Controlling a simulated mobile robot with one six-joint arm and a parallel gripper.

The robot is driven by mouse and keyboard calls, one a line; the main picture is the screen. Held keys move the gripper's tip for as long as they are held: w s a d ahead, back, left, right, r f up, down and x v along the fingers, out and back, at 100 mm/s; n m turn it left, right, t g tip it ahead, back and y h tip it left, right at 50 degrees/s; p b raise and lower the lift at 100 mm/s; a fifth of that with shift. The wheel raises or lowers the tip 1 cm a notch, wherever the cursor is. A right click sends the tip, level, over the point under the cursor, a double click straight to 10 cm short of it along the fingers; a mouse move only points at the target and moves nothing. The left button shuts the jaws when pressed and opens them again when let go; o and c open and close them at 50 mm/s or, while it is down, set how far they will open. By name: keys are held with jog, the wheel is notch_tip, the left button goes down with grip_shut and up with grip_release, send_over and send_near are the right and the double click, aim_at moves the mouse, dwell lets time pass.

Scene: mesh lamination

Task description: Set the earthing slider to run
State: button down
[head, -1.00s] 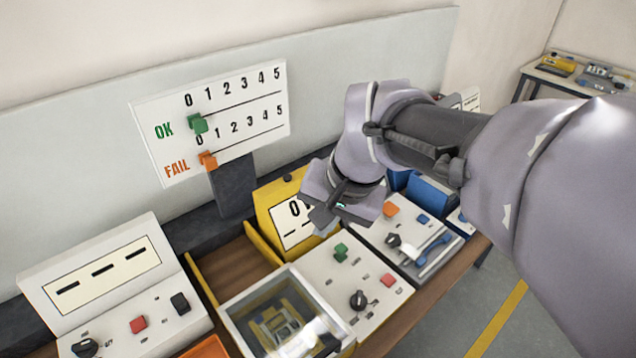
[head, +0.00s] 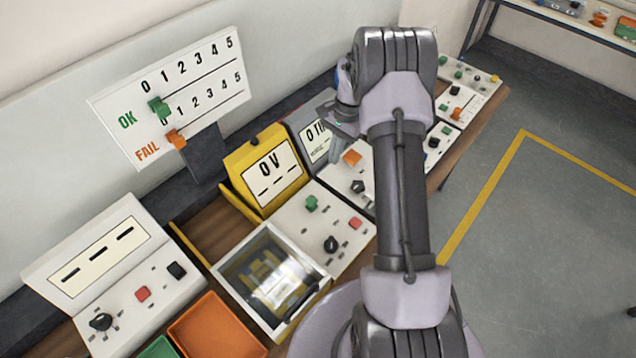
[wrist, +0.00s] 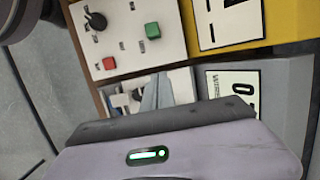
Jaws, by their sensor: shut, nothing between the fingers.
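The earthing slider cannot be made out in either current view; no label is readable. My gripper (head: 336,135) is in front of the grey box (head: 310,130) with a display starting with 0, above the white panel (head: 335,178) with an orange button (head: 351,158) and a black knob (head: 358,187). My forearm hides the right part of that panel. In the wrist view the narrow grey fingers (wrist: 156,92) are together and empty. They point towards that panel, whose surface they partly cover. I cannot tell if they touch it.
The OK/FAIL board (head: 175,95) rises behind. More panels (head: 455,105) lie right. Floor at right is clear.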

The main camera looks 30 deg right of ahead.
jog(key=b+x, duration=0.1)
jog(key=x, duration=0.9)
jog(key=shift+a+f, duration=0.15)
jog(key=shift+a, duration=0.1)
jog(key=shift+s+a+r, duration=0.1)
jog(key=shift+s+a, duration=0.15)
jog(key=shift+a, duration=0.35)
jog(key=shift+s+a+r, duration=0.1)
jog(key=shift+s+a, duration=0.1)
jog(key=shift+a, duration=0.4)
jog(key=shift+s+a, duration=0.2)
jog(key=shift+a, duration=0.25)
jog(key=a, duration=0.2)
jog(key=s+a+b, duration=0.1)
jog(key=a, duration=0.1)
jog(key=s+a, duration=0.1)
jog(key=a, duration=0.1)
jog(key=shift+s+a, duration=0.1)
jog(key=shift+s, duration=0.05)
jog(key=p+v, duration=0.2)
jog(key=v, duration=1.5)
jog(key=shift+d+r, duration=0.15)
jog(key=shift+d, duration=0.1)
